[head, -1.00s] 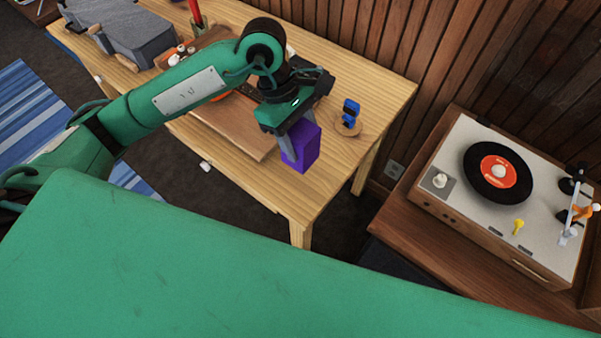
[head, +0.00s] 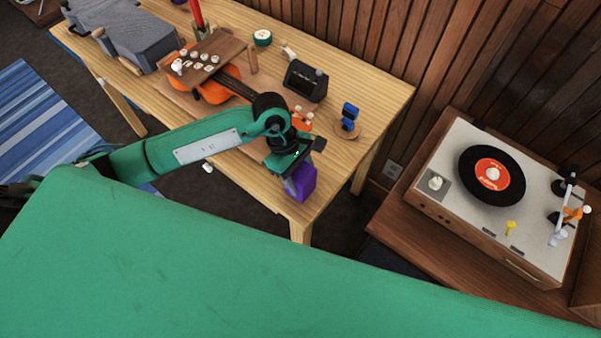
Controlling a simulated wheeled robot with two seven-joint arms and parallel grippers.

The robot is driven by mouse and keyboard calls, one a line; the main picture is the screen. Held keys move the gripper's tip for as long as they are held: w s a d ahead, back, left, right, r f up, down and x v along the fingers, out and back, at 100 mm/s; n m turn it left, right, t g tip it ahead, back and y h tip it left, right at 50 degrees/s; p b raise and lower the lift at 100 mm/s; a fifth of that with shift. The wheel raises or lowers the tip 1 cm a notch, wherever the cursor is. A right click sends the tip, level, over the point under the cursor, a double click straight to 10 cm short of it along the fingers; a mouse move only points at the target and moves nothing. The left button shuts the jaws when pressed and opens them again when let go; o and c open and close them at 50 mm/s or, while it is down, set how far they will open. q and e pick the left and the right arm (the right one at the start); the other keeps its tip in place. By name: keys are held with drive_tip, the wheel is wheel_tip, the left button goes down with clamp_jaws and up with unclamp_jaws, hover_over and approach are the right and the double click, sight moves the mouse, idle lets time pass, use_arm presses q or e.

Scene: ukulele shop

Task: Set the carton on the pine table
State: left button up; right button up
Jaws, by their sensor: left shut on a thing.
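The carton (head: 301,183) is a small purple box in the head view, at the front right corner of the light pine table (head: 338,187). My left gripper (head: 290,180) is shut on the carton from above and hides part of it. The carton looks upright and close to the tabletop; I cannot tell whether its underside touches the wood. My right gripper is not in view.
An orange ukulele (head: 218,88) lies on the table behind my arm. A dark boxy device (head: 305,81) and a blue clip-like item (head: 348,116) on a round wooden base stand nearby. A record player (head: 490,190) sits on a separate wooden cabinet at right.

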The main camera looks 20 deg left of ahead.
use_arm(q)
drive_tip(key=shift+f, duration=0.1)
drive_tip(key=o, duration=0.6)
drive_tip(key=shift+f, duration=0.1)
drive_tip(key=shift+c, duration=0.2)
drive_tip(key=o, duration=0.4)
drive_tip(key=shift+o, duration=0.2)
drive_tip(key=shift+r, duration=0.35)
drive_tip(key=b+v, duration=0.3)
drive_tip(key=v, duration=0.8)
drive_tip(key=shift+a+r, duration=0.25)
drive_tip(key=shift+r, duration=0.05)
